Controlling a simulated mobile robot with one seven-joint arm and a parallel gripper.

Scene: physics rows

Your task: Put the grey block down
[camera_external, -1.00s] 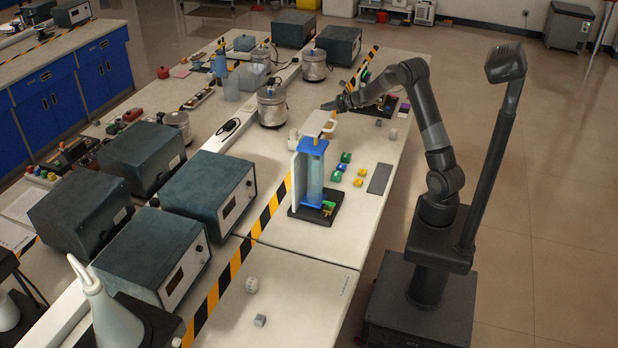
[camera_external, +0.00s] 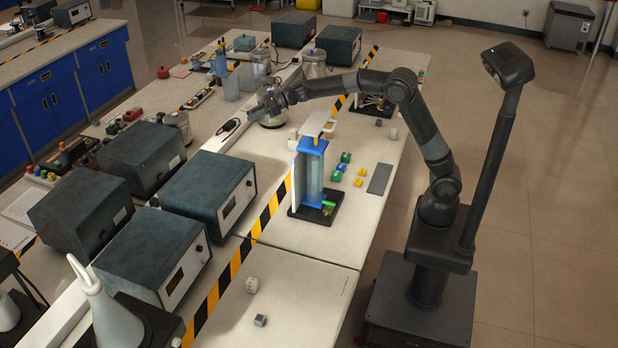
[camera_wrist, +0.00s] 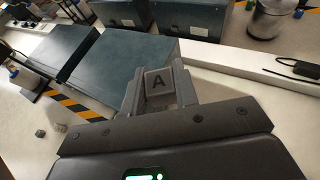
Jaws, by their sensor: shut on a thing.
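My gripper (camera_external: 258,110) reaches out over the bench at the end of the stretched arm, by the metal pots, in the external view. In the wrist view my gripper (camera_wrist: 160,90) is shut on a grey block (camera_wrist: 159,82) with a dark letter A on the face toward the camera. The block sits between the two fingers and seems clear of any surface. I cannot make the held block out in the external view.
A white cube (camera_external: 252,284) and a small grey cube (camera_external: 260,320) lie on the near bench. A blue-topped column (camera_external: 312,170), colored blocks (camera_external: 340,168) and a grey plate (camera_external: 380,178) stand nearer my base. Large instrument boxes (camera_external: 208,200) crowd the left. The front bench has bare room.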

